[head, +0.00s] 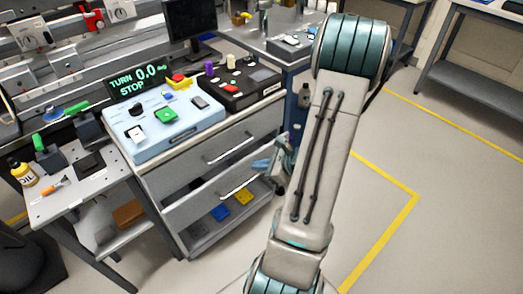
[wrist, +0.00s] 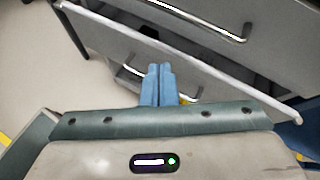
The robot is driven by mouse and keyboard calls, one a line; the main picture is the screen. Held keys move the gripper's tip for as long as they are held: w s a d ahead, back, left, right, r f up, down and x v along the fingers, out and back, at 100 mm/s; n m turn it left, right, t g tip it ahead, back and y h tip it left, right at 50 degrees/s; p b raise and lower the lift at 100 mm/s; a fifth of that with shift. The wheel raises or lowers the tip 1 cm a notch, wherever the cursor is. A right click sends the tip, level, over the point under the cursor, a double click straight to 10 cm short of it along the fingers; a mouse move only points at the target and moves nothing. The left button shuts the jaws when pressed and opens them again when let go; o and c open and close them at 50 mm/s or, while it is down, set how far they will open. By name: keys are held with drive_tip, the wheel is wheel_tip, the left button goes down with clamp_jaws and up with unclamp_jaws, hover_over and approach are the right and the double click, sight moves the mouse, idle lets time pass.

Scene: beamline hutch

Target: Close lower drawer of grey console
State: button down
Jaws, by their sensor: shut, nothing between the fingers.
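The grey console (head: 195,158) stands left of my arm in the head view, with an upper drawer front above a lower drawer (head: 200,208). The lower drawer has a bright bar handle (head: 238,187), and a pale edge runs between the two fronts. How far it stands out is hard to tell. In the wrist view the upper handle (wrist: 205,22) is at the top and the pale edge (wrist: 190,65) crosses diagonally. My gripper (wrist: 158,70) has blue fingers shut and empty, in front of the lower drawer front. Contact cannot be told. In the head view my gripper (head: 265,164) is partly hidden by my arm.
A blue block (head: 220,212) and a yellow block (head: 243,197) lie low in the console, below the lower handle. A control box (head: 150,135) sits on top. A small workbench (head: 65,195) stands at the left. Floor with yellow tape (head: 400,215) is clear at right.

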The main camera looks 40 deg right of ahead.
drive_tip(key=s+d+f+m+t+h, duration=0.2)
drive_tip(key=s+d+f+m+h, duration=0.2)
drive_tip(key=d+m, duration=0.4)
drive_tip(key=n, duration=0.1)
approach(258, 155)
wheel_tip(258, 155, down, 3)
drive_tip(key=w, duration=0.2)
drive_tip(key=shift+w+a, duration=0.2)
drive_tip(key=shift+w, duration=0.4)
drive_tip(key=shift+w+a, duration=0.2)
drive_tip(key=shift+w, duration=1)
drive_tip(key=shift+w, duration=0.1)
